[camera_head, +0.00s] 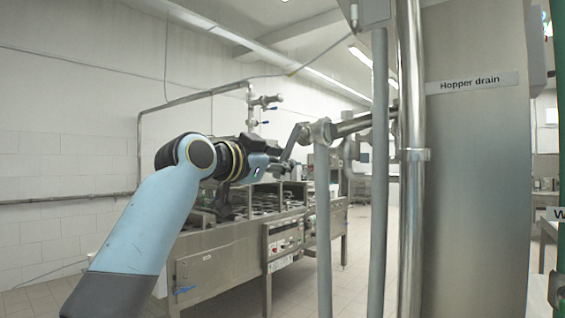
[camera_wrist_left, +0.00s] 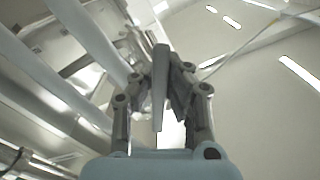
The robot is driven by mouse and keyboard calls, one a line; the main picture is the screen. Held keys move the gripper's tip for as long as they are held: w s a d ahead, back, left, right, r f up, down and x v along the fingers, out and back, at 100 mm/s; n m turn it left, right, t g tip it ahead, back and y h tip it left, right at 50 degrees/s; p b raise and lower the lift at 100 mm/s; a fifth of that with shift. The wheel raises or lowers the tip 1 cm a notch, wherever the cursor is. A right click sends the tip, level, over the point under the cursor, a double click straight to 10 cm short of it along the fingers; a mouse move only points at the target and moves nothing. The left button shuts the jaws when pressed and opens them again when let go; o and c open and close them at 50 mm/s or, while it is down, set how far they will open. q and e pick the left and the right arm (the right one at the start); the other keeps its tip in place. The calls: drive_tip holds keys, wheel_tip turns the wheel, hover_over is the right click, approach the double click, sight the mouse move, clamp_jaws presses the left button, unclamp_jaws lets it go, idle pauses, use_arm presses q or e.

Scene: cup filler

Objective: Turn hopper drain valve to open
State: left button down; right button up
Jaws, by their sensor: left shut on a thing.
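The hopper drain valve (camera_head: 320,131) sits on a grey metal pipe, left of the steel column that carries the "Hopper drain" label (camera_head: 473,83). Its flat grey lever (camera_head: 291,141) slants down and left from the valve body. My left gripper (camera_head: 280,162) reaches in from the left and is shut on the lever. In the left wrist view, the lever (camera_wrist_left: 160,85) stands upright between the two fingers, with a finger on each side. The lever's far end is partly hidden by the gripper in the head view. My right gripper is not in view.
Vertical pipes (camera_head: 378,230) stand just right of the valve, beside the steel column (camera_head: 475,200). A long steel machine (camera_head: 225,262) stands behind my left arm. The tiled wall (camera_head: 60,180) is at the left, with clear floor in front.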

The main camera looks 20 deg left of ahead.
use_arm(q)
drive_tip(key=shift+a, duration=0.15)
drive_tip(key=shift+w+a+r+m+b, duration=0.1)
drive_tip(key=shift+a+r+m+b, duration=0.1)
drive_tip(key=shift+m+b, duration=0.35)
drive_tip(key=m, duration=0.1)
drive_tip(key=a+m, duration=0.1)
drive_tip(key=shift+w+r+m+b, duration=0.2)
drive_tip(key=shift+r+m+b, duration=0.1)
drive_tip(key=shift+r+m, duration=0.1)
wheel_tip(320, 180, up, 6)
drive_tip(key=a+m+b, duration=0.1)
drive_tip(key=m, duration=1)
drive_tip(key=shift+w, duration=0.25)
drive_tip(key=shift+a, duration=0.1)
drive_tip(key=c, duration=1.3)
unclamp_jaws()
drive_tip(key=shift+r, duration=0.15)
